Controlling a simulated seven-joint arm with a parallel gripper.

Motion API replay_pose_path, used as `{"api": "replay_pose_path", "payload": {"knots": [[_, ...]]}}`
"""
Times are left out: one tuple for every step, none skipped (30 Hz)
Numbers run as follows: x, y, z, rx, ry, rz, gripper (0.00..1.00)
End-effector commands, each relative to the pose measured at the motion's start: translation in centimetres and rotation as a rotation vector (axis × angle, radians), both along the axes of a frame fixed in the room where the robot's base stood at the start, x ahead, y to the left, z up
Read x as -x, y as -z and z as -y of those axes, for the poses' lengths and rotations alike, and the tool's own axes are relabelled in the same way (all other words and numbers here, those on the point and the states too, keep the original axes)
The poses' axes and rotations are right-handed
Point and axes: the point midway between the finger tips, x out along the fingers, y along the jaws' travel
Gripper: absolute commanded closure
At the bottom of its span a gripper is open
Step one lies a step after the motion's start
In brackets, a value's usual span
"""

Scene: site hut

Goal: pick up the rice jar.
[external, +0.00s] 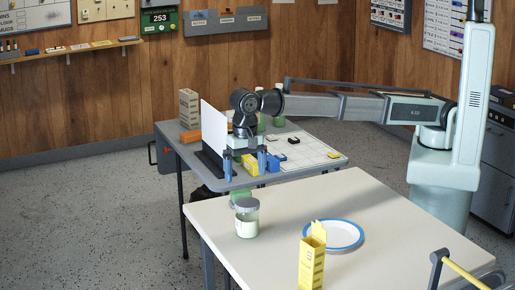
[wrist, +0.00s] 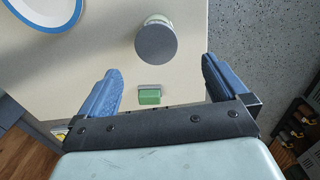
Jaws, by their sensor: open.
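The likely rice jar (external: 246,222) is clear with a grey lid and pale contents. It stands upright near the left corner of the cream table. In the wrist view I see its round grey lid (wrist: 156,43) from above, ahead of and between my fingers. No label on it is readable. My gripper (external: 245,168) points down beyond the jar, above the far edge of the cream table. Its blue fingers are apart, with nothing held between them, as the wrist view also shows (wrist: 161,66).
A small green block (wrist: 149,97) lies between the jar and my gripper's body. A blue-rimmed plate (external: 333,234) and an open yellow carton (external: 312,262) share the cream table (external: 385,215). A grey table behind holds a white panel (external: 214,130) and several small items.

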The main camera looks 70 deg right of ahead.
Motion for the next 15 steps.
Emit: {"api": "replay_pose_path", "payload": {"knots": [[0.0,0.4,0.0,0.000,0.000,0.000,0.00],[0.0,0.5,0.0,0.000,0.000,0.000,0.00],[0.0,0.8,0.0,0.000,0.000,0.000,0.00],[0.0,1.0,0.0,0.000,0.000,0.000,0.00],[0.0,1.3,0.0,0.000,0.000,0.000,0.00],[0.0,1.7,0.0,0.001,0.000,-0.001,0.00],[0.0,2.0,0.1,0.001,0.000,-0.001,0.00],[0.0,2.4,0.1,0.001,0.000,-0.001,0.00],[0.0,2.9,0.1,0.001,0.001,-0.001,0.00],[0.1,3.4,0.1,0.001,0.001,-0.001,0.00],[0.0,4.0,0.1,0.001,0.001,-0.001,0.00],[0.1,4.7,0.1,0.001,0.001,-0.001,0.00],[0.1,5.2,0.1,0.001,0.001,-0.001,0.00],[0.1,5.7,0.1,0.001,0.001,-0.001,0.00],[0.1,6.4,0.1,0.001,0.001,-0.001,0.00]]}}
